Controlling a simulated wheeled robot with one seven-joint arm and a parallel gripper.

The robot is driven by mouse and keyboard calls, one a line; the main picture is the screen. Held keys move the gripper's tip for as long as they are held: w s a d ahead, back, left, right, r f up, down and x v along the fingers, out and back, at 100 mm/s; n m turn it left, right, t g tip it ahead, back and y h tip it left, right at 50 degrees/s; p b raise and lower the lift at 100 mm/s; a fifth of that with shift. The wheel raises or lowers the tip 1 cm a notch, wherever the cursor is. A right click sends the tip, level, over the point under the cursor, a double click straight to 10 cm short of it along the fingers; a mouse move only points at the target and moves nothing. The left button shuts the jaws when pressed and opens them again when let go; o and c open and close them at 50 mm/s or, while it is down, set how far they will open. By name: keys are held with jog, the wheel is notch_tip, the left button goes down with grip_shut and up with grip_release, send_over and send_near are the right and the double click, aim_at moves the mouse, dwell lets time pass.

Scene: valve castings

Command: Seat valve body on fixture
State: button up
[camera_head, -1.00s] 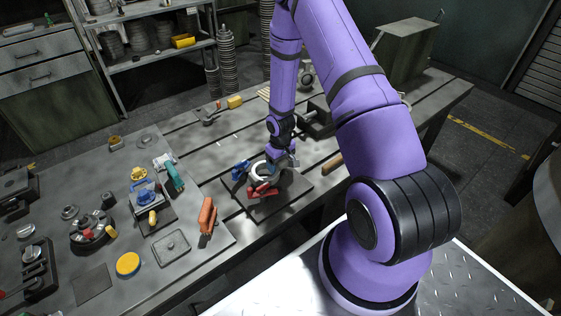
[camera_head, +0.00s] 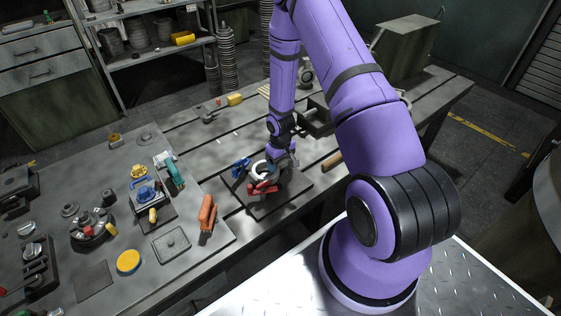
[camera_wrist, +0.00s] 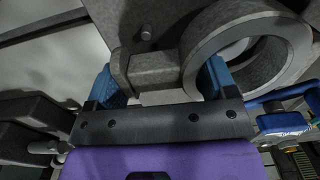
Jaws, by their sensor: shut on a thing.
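The valve body (camera_wrist: 248,48) is a grey metal casting with a thick open ring and a short side neck. My gripper (camera_wrist: 165,82) has its blue fingers on either side of that neck in the wrist view and is shut on it. In the head view the valve body's pale ring (camera_head: 260,169) is partly hidden by my gripper (camera_head: 279,163). It is over the fixture, a dark square plate (camera_head: 287,202) with a blue clamp (camera_head: 241,168) and a red clamp (camera_head: 263,188). I cannot tell whether the casting touches the plate. A small round pin (camera_wrist: 146,33) shows beyond the neck.
An orange-red tool (camera_head: 207,213) lies left of the fixture. A wooden handle (camera_head: 331,162) lies to its right and a dark open-topped holder (camera_head: 317,120) stands behind. Several parts, a yellow disc (camera_head: 128,262) and a flat grey tray (camera_head: 171,244) fill the left bench.

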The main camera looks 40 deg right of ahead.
jog(key=shift+f, duration=0.6)
dwell(0.3)
jog(key=o, duration=1.8)
notch_tip(320, 180, up, 11)
jog(key=shift+f, duration=0.1)
